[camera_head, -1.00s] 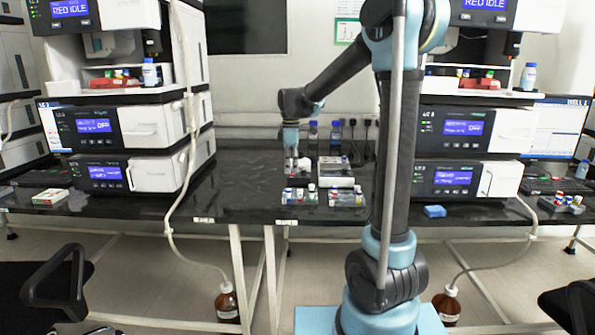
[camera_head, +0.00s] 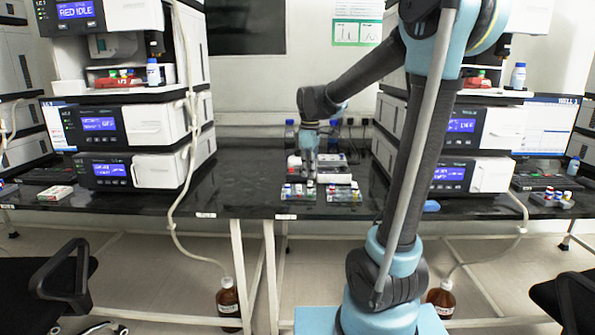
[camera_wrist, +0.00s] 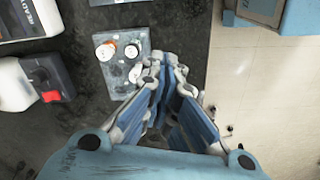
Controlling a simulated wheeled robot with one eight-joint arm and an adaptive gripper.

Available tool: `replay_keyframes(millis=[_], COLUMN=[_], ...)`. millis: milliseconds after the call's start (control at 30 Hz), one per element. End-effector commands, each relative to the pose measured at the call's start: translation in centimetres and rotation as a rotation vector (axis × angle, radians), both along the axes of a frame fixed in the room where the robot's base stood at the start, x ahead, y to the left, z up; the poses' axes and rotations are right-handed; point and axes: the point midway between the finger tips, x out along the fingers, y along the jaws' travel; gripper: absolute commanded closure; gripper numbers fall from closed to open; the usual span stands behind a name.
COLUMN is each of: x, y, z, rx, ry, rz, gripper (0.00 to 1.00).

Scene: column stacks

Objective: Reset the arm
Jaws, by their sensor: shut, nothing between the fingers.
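My gripper (camera_head: 309,180) hangs from my arm over the middle bench, pointing down, just behind and above a small rack of vials (camera_head: 292,198). In the wrist view my gripper (camera_wrist: 166,70) has its fingers drawn together with nothing held. A grey vial rack (camera_wrist: 120,78) with a few capped vials lies just left of the fingertips there. I cannot tell whether the fingertips touch the rack.
A second vial rack (camera_head: 345,197) sits to the right. Bottles with blue caps (camera_head: 290,130) stand behind. Instrument stacks flank the bench, at left (camera_head: 140,140) and right (camera_head: 490,170). The bench (camera_head: 245,170) left of the gripper is clear.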

Motion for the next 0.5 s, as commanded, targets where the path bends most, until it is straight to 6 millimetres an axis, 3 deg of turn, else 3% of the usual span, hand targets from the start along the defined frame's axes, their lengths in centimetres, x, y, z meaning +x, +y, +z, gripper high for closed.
replay_keyframes(millis=[200, 500], x=[-4.9, -11.5], y=[-4.3, -8.9], z=[-0.3, -2.2], rx=[0.015, 0.041], ry=[-0.024, -0.056], rz=[-0.213, -0.505], gripper=[1.0, 1.0])
